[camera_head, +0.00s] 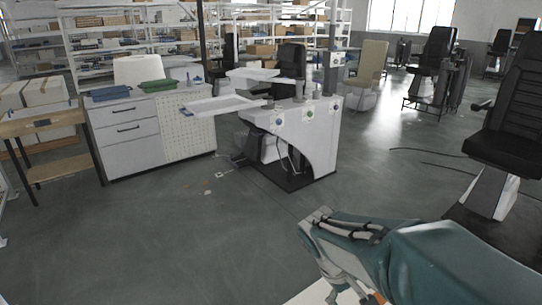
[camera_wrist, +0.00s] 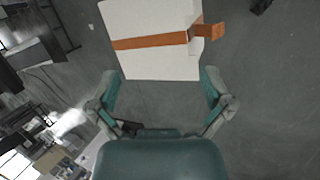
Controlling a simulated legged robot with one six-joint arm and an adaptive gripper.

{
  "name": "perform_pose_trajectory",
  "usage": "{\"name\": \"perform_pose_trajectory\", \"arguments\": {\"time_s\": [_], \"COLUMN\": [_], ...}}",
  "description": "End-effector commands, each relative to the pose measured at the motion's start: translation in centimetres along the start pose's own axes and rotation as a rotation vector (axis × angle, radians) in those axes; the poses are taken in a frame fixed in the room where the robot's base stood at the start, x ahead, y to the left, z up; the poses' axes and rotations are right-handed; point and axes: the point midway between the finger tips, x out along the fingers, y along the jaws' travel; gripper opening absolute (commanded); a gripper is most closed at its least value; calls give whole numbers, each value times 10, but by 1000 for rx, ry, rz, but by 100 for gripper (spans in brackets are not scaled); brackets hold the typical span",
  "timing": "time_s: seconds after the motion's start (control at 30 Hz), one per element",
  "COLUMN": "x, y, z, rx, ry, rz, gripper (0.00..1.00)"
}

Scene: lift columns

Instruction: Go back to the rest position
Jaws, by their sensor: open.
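My gripper (camera_wrist: 158,76) shows in the wrist view with its two teal fingers spread wide apart and nothing between them. A white box with an orange band (camera_wrist: 158,62) lies beyond the fingertips, at the top of that view, apart from the gripper as far as I can see. In the head view my teal arm reaches in from the lower right corner. Its end hangs over the floor, and the fingers are mostly hidden there. A pale edge with a bit of orange (camera_head: 312,293) shows under it, cut off by the frame.
A white cabinet (camera_head: 128,140) with green and blue trays stands at the left, beside a wooden table (camera_head: 45,122). A white workstation (camera_head: 318,130) stands in the middle. A black chair (camera_head: 512,110) is at the right. The grey floor at front left is clear.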

Motion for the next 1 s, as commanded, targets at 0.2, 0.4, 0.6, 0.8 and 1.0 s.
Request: {"name": "perform_pose_trajectory", "arguments": {"time_s": [0.2, 0.4, 0.6, 0.8, 1.0], "x": [-27, -47, -64, -76, -79], "y": [0, -6, -14, -22, -25], "z": [36, 65, 92, 110, 114], "rx": [147, 273, 394, 485, 512], "ry": [144, 281, 423, 539, 574], "rz": [-91, -169, -237, -288, -305], "gripper": [100, 100, 100, 100, 100]}}
